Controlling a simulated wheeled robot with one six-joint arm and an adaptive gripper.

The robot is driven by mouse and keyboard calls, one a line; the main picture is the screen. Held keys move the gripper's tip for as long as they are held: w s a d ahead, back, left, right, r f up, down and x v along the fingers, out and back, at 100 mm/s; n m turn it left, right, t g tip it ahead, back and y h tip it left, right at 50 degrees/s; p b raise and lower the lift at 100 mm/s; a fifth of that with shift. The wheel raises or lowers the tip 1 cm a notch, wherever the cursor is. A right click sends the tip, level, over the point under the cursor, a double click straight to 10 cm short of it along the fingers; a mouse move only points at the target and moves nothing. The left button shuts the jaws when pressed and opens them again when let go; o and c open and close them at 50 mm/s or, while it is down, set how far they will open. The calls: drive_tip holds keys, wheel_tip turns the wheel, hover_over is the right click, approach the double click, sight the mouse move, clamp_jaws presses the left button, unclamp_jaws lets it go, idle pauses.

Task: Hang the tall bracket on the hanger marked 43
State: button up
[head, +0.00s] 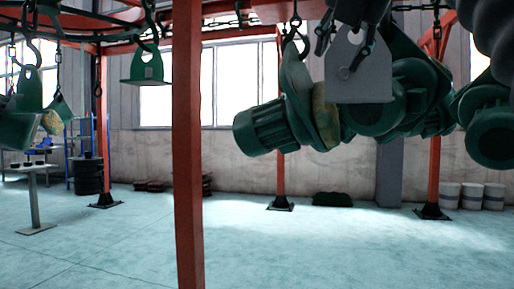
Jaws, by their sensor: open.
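A pale grey bracket plate (358,88) with a tapered top and a round hole hangs at the upper right; it looks like the tall bracket. What holds it up is hidden. My gripper (334,60), dark, comes down from the top edge at the plate's upper part. Its fingers are apart, one by the left edge and one in front of the plate; contact cannot be told. A green bracket (147,68) hangs from a hook at the upper left. No hanger number is readable, so the hanger marked 43 cannot be picked out.
A green motor (266,128) hangs on a chain just left of the plate, with more green motors (492,132) behind and right. A red post (187,150) stands in front. More green parts (28,92) hang at far left.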

drive_tip(key=s+a+r, duration=0.1)
drive_tip(key=s, duration=0.4)
drive_tip(key=s+a+r, duration=0.1)
drive_tip(key=s+a, duration=0.1)
drive_tip(key=s, duration=0.3)
drive_tip(key=shift+s+a+r+p, duration=0.3)
drive_tip(key=shift+s, duration=0.1)
idle(0.4)
drive_tip(key=shift+s, duration=0.25)
